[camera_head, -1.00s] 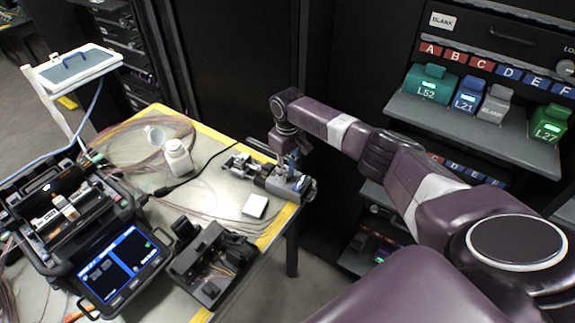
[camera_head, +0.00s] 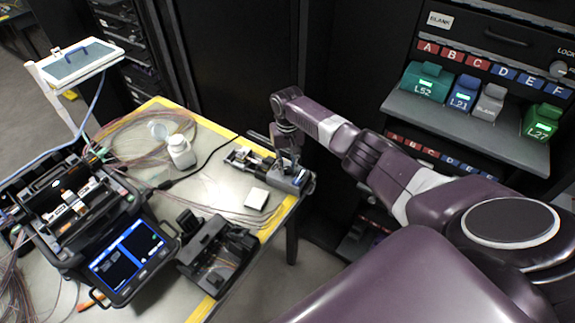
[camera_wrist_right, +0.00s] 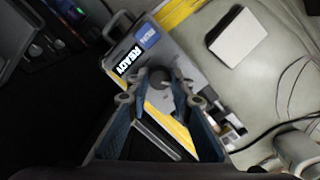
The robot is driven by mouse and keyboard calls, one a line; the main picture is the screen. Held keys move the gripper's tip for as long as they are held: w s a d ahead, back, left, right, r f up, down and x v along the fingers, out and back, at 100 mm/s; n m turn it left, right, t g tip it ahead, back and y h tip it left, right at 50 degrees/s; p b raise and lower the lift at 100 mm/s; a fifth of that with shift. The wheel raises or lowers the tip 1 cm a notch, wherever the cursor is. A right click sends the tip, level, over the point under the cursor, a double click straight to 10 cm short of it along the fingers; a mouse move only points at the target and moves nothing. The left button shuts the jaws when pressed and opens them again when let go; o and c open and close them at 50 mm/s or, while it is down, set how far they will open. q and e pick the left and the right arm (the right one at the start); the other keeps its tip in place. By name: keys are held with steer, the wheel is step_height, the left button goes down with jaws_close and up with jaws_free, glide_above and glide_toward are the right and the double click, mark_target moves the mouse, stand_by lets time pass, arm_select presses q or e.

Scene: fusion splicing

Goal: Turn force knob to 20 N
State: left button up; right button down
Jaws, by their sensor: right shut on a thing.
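The grey pull tester (camera_head: 296,184) stands at the table's right corner. In the right wrist view the tester (camera_wrist_right: 174,60) shows a lit "READY" label and a small blue display (camera_wrist_right: 147,36). The round dark force knob (camera_wrist_right: 159,77) sits between the fingertips of my right gripper (camera_wrist_right: 159,86). The right gripper (camera_head: 289,160) points down over the tester and is shut on the knob. The fingers hide part of the knob, and its setting cannot be read. My left gripper is not in view.
A small white block (camera_head: 256,198) lies beside the tester. A white bottle (camera_head: 182,153), coiled fibres, a splicer with a lit screen (camera_head: 127,254) and a black fixture (camera_head: 216,255) are on the table. A rack shelf (camera_head: 468,134) with coloured boxes stands at the right.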

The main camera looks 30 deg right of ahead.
mark_target(288, 169)
steer(key=shift+w+r, duration=0.1)
steer(key=shift+w, duration=0.05)
steer(key=c, duration=1.7)
jaws_free()
step_height(288, 169, up, 12)
